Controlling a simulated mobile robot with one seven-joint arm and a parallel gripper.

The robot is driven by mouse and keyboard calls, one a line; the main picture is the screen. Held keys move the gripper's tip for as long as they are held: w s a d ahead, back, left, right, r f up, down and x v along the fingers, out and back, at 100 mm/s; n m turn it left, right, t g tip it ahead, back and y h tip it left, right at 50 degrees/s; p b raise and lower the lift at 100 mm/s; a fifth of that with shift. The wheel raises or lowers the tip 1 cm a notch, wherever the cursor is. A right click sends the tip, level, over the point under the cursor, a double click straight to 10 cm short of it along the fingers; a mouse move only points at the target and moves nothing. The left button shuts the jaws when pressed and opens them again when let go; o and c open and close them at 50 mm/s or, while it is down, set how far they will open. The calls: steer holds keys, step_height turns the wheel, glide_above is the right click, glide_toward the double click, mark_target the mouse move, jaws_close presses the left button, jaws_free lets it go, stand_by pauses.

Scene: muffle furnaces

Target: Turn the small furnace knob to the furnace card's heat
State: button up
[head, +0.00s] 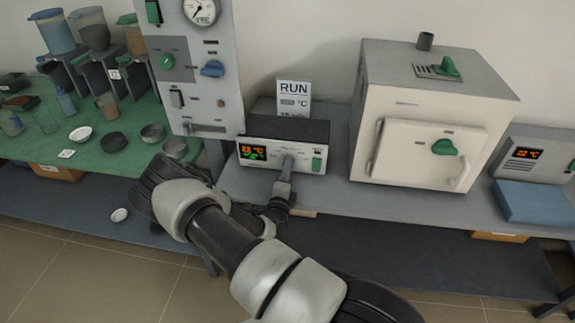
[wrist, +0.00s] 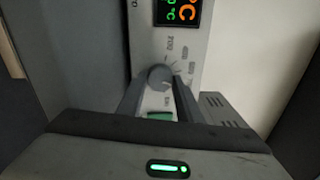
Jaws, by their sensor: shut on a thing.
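A grey knob (wrist: 160,76) sits on the front panel of a small control box (head: 306,131), with a numbered dial around it. In the wrist view, the two fingers of my gripper (wrist: 157,84) stand on either side of the knob and are shut on it. In the head view, my gripper (head: 287,168) reaches the panel and mostly hides the knob. The display (head: 253,152) has orange digits, apparently about 22 °C, above green ones I cannot read. A card (head: 293,96) behind the box reads RUN, with a °C line too small to read and a lower line partly hidden.
A large white furnace (head: 416,161) with a green handle stands on the right of the bench. Beyond it are another display unit (head: 537,152) and a blue block (head: 535,202). A tall gauge panel (head: 204,107) rises close on the left, beside a green table with dishes.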

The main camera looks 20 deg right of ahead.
steer(key=m+p, duration=0.2)
steer(key=m, duration=0.3)
steer(key=shift+m, duration=0.3)
steer(key=m+p, duration=0.2)
steer(key=m, duration=0.3)
steer(key=shift+a+m, duration=0.1)
steer(key=shift+m, duration=0.2)
steer(key=o, duration=1)
steer(key=shift+o, duration=0.2)
steer(key=v, duration=1.7)
steer(key=shift+s+a, duration=0.15)
